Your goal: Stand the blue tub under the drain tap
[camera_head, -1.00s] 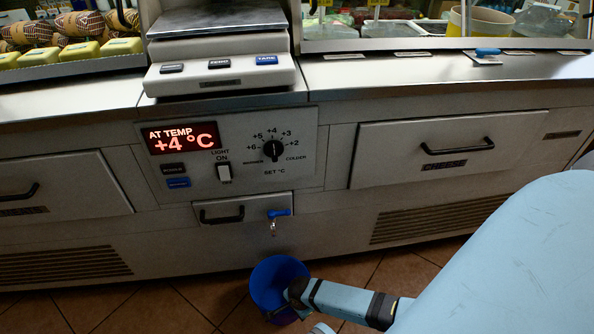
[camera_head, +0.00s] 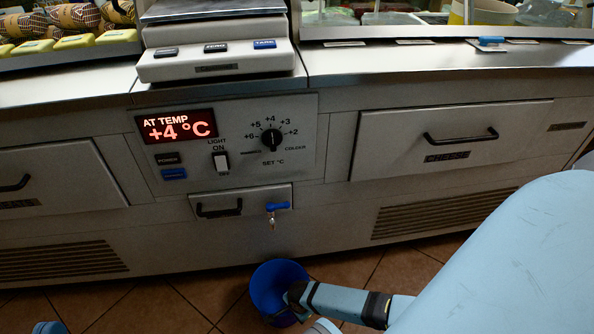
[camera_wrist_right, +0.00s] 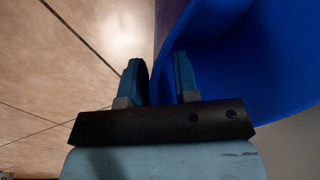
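The blue tub (camera_head: 274,281) is at the foot of the counter, its open top up, below the drain tap in the picture. I cannot tell whether it touches the floor. The drain tap (camera_head: 273,217) has a blue lever and a small spout, on the counter front beside a small drawer. My right gripper (camera_head: 296,291) is at the tub's right rim. In the right wrist view its fingers (camera_wrist_right: 160,80) are on either side of the tub wall (camera_wrist_right: 225,60), shut on it. At the bottom left edge, a small blue piece (camera_head: 48,328) seems to be my left gripper, mostly cut off.
The counter front has a control panel (camera_head: 228,148), a small drawer (camera_head: 240,201), a cheese drawer (camera_head: 450,138) and vent grilles (camera_head: 440,214). A scale (camera_head: 216,60) stands on top. Tiled floor (camera_head: 180,300) is clear left of the tub. My large arm link covers the lower right.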

